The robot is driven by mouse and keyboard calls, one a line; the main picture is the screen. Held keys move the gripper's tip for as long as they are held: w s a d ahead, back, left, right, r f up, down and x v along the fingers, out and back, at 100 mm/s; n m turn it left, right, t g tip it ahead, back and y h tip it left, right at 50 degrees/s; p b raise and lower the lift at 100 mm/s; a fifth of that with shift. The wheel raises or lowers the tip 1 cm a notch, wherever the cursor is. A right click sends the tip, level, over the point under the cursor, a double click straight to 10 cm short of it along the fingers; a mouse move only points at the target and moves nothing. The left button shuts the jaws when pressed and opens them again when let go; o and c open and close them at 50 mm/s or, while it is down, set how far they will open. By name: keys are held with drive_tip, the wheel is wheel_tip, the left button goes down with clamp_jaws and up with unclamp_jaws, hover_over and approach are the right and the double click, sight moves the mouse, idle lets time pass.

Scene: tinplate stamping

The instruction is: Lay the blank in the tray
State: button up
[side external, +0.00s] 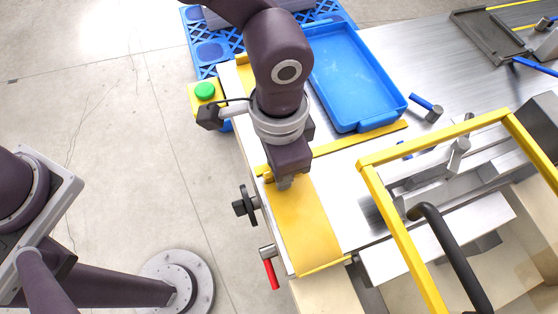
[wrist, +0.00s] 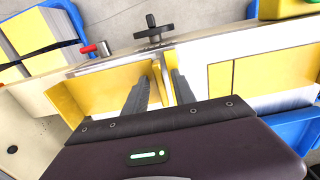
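A flat yellow sheet (side external: 306,232), which looks like the blank, lies on the pale bench along its left edge; it also shows in the wrist view (wrist: 98,91). The blue tray (side external: 350,78) lies behind it, up and to the right in the side view, with a bare floor. My gripper (side external: 286,184) is over the sheet's far end, close to the yellow rail. In the wrist view my gripper (wrist: 161,92) has its two fingers apart, with rail and pale bench showing between them. Whether the fingertips touch anything is hard to tell.
A yellow rail (side external: 360,139) crosses between sheet and tray. A yellow guard frame (side external: 378,204) with a black handle (side external: 450,255) stands at right. A black knob (side external: 244,206), red lever (side external: 271,273) and green button (side external: 205,91) line the left side. Stacked yellow sheets (wrist: 32,32) show in the wrist view.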

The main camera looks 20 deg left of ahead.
wheel_tip(320, 180, up, 12)
drive_tip(key=shift+r, duration=0.15)
drive_tip(key=w+a+r+n+t+h, duration=0.1)
drive_tip(key=w+a+r+n, duration=0.15)
drive_tip(key=a+r, duration=0.65)
drive_tip(key=s+a+n+t, duration=0.1)
drive_tip(key=s+a+n, duration=0.1)
drive_tip(key=s+a, duration=0.2)
drive_tip(key=s+a+n+t, duration=0.2)
drive_tip(key=s+a, duration=0.1)
drive_tip(key=a, duration=0.7)
drive_tip(key=s+a+n+t+y, duration=0.1)
drive_tip(key=s+a+n, duration=0.1)
drive_tip(key=s+a, duration=0.2)
drive_tip(key=a, duration=0.3)
drive_tip(key=shift+s+f+t, duration=0.2)
drive_tip(key=shift+s+t, duration=0.1)
drive_tip(key=shift+a+n, duration=0.1)
drive_tip(key=shift+n, duration=0.15)
